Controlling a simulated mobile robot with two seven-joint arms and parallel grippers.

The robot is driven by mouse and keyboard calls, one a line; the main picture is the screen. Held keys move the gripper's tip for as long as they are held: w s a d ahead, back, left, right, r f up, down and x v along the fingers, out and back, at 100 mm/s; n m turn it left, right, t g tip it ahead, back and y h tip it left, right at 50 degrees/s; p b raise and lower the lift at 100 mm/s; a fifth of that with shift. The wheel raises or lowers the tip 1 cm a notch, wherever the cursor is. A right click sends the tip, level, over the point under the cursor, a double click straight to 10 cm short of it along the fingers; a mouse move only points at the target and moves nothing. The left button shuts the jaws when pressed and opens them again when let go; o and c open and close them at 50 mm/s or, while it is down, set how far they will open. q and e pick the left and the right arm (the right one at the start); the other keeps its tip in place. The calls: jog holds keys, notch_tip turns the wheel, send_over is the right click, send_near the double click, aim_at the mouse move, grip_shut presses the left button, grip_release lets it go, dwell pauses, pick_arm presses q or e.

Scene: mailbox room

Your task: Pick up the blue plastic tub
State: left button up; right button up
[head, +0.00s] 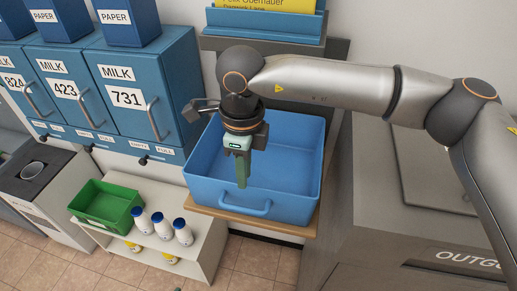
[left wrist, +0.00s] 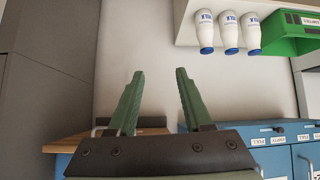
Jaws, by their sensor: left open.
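The blue plastic tub (head: 292,160) stands upright and looks empty on a wooden shelf, with a handle on its front. My right gripper (head: 242,180) points down over the tub near its front rim. Its green fingers are seen edge-on, so their gap is hidden. I cannot tell whether the tips are below the rim or touching it. My left gripper (left wrist: 155,90) is open and empty in the left wrist view, with its two green fingers spread. That view is upside down; a blue strip at its lower left (left wrist: 85,160) looks like part of the tub.
Blue milk cabinets (head: 150,85) stand left of the tub. A low white shelf unit (head: 205,240) holds a green crate (head: 108,203) and three milk bottles (head: 162,226). A grey outgoing-mail unit (head: 400,230) is at right. Another blue tray (head: 265,27) sits above the tub.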

aim_at(248, 188)
jog(key=shift+w+d+r, duration=0.2)
jog(key=shift+w+d, duration=0.1)
jog(key=shift+w, duration=0.1)
notch_tip(248, 188, down, 6)
jog(key=shift+f+p, duration=0.1)
jog(key=shift+p, duration=0.45)
jog(key=shift+a+f+p, duration=0.1)
jog(key=shift+f+p, duration=0.6)
jog(key=shift+f, duration=2.3)
pick_arm(q)
jog(key=shift+s+r, duration=0.2)
jog(key=shift+r, duration=0.35)
jog(key=shift+s+r, duration=0.15)
jog(key=shift+r, duration=0.4)
pick_arm(e)
jog(key=shift+c, duration=0.3)
grip_shut()
jog(key=shift+r, duration=0.1)
